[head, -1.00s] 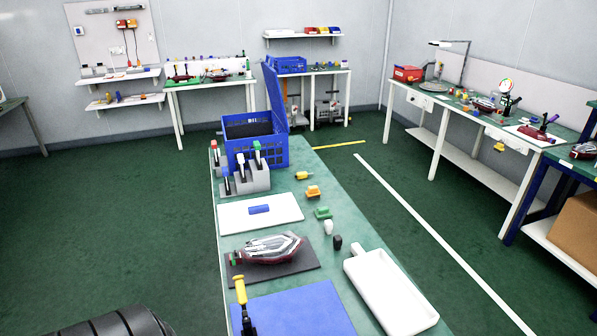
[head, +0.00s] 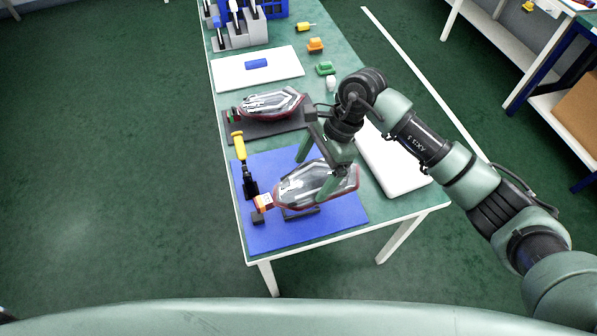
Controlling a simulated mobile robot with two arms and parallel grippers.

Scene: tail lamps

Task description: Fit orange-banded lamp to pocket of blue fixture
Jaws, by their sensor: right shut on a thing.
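The orange-banded lamp (head: 290,190) is a clear-topped, dark red tail lamp with an orange piece (head: 263,202) at its left end. My right gripper (head: 312,179) is shut on it from above, with one finger on each long side. The lamp is over the blue fixture (head: 280,238), a flat blue plate with dark blocks and a yellow-handled clamp (head: 239,147). The clamp handle stands upright, left of the lamp. A dark block (head: 302,214) shows below the lamp; the pocket is hidden, and I cannot tell whether the lamp touches it. My left gripper is out of view.
Another lamp (head: 268,102) lies on a dark mat (head: 290,128) behind the fixture. A white tray (head: 385,170) is to the right, partly behind my arm. A white board (head: 225,77) with a blue block and small coloured parts lie farther back.

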